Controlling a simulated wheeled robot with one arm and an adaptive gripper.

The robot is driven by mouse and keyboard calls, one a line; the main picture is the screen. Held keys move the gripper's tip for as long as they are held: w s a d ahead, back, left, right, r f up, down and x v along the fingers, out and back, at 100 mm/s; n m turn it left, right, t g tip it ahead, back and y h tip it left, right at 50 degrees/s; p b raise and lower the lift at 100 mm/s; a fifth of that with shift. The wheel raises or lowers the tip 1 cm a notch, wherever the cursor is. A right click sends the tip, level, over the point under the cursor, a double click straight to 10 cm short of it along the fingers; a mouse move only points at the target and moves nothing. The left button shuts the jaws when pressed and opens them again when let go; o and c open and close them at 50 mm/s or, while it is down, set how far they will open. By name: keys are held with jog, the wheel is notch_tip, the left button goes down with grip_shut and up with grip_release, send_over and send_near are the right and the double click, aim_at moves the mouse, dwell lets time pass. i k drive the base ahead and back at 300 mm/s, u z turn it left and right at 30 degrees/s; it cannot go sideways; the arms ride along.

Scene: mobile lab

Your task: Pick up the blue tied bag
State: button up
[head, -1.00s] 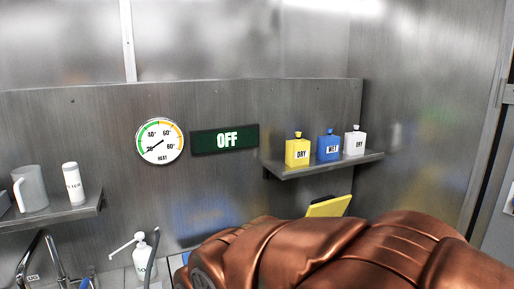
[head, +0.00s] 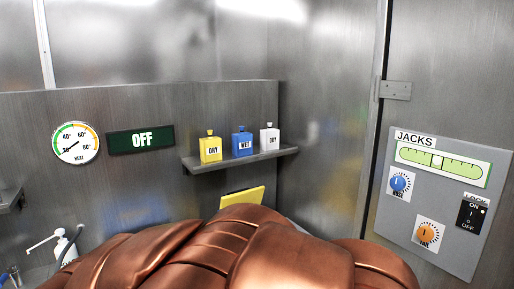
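The blue tied bag (head: 242,144), labelled WET and with a narrow tied-off top, stands upright on a metal wall shelf (head: 243,161). A yellow bag labelled DRY (head: 210,149) stands to its left and a white bag labelled DRY (head: 270,138) to its right. My copper-coloured arm fills the lower middle of the head view, below the shelf. My gripper is not in view, so its state and its place relative to the blue bag do not show.
A yellow panel (head: 243,196) below the shelf is partly hidden by my arm. A heat gauge (head: 76,143) and OFF sign (head: 141,140) are on the wall. A white pump bottle (head: 64,248) stands lower left. A JACKS control panel (head: 437,203) is at right.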

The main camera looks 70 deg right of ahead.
aim_at(242, 142)
jog(key=k, duration=0.3)
jog(key=z, duration=0.8)
